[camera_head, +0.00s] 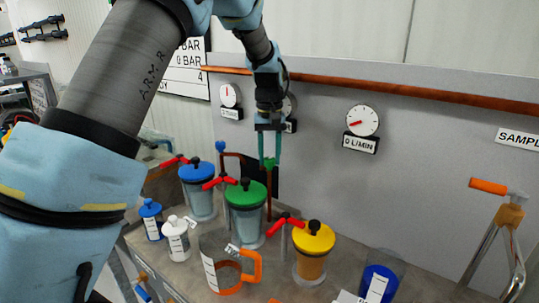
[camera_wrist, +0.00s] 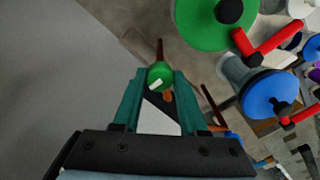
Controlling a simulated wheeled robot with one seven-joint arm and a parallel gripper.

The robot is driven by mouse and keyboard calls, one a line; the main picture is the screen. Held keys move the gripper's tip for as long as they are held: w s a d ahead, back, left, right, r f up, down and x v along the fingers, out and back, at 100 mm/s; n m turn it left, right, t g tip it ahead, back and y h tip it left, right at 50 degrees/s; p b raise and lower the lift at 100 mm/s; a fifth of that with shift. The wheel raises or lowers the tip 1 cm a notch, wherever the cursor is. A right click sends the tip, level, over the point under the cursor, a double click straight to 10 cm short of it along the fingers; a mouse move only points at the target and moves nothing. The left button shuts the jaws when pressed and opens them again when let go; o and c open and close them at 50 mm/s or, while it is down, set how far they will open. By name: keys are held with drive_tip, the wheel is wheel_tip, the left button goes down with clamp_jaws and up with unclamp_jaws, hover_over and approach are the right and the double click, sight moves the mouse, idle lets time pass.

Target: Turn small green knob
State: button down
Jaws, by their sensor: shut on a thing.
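The small green knob (camera_head: 269,163) sits on a thin copper-coloured pipe in front of the grey panel, behind the large green-lidded pot. My gripper (camera_head: 269,157) points down at it from above, with a teal finger on each side. In the wrist view the round green knob (camera_wrist: 159,76) with a white mark lies between the two fingertips of my gripper (camera_wrist: 160,82), which is shut on it. The fingers hide parts of the knob's sides.
A green-lidded pot (camera_head: 245,200) with a red handle stands just in front. Blue-lidded (camera_head: 199,185) and yellow-lidded (camera_head: 312,245) pots flank it. A blue knob (camera_head: 220,146) is on a pipe to the left. An orange-handled jug (camera_head: 250,268) stands at the front.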

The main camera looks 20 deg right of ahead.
sight(269, 159)
drive_tip(key=shift+n, duration=0.6)
drive_tip(key=shift+c, duration=2.2)
unclamp_jaws()
wheel_tip(269, 159, up, 11)
drive_tip(key=b, duration=0.2)
drive_tip(key=shift+f, duration=0.1)
